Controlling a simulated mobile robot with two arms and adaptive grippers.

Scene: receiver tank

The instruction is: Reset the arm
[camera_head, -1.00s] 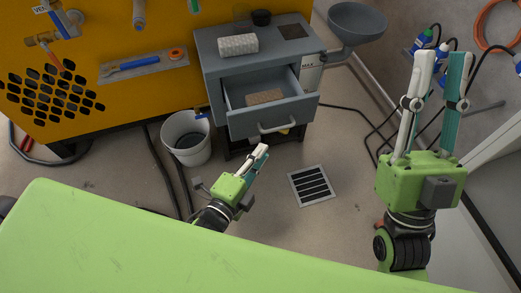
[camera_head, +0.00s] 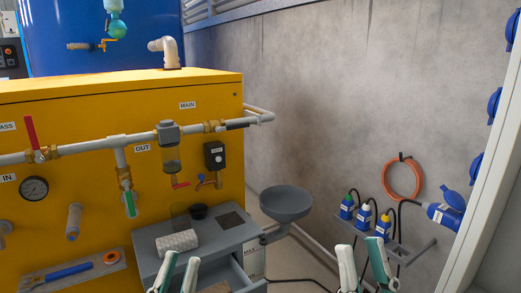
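My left gripper (camera_head: 183,256) is at the bottom of the head view, in front of the grey cabinet. Its teal and white fingers stand apart with nothing between them. My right gripper (camera_head: 359,244) is at the bottom right, fingers pointing up, also apart and empty. The palms and most of both arms are below the frame.
The grey cabinet (camera_head: 225,235) carries a white patterned roll (camera_head: 177,241) and a dark cup (camera_head: 198,211). Its drawer (camera_head: 243,281) looks open. A grey funnel bowl (camera_head: 286,202) stands beside it. Small bottles (camera_head: 365,217) sit on a wall shelf. The yellow unit (camera_head: 90,200) fills the left.

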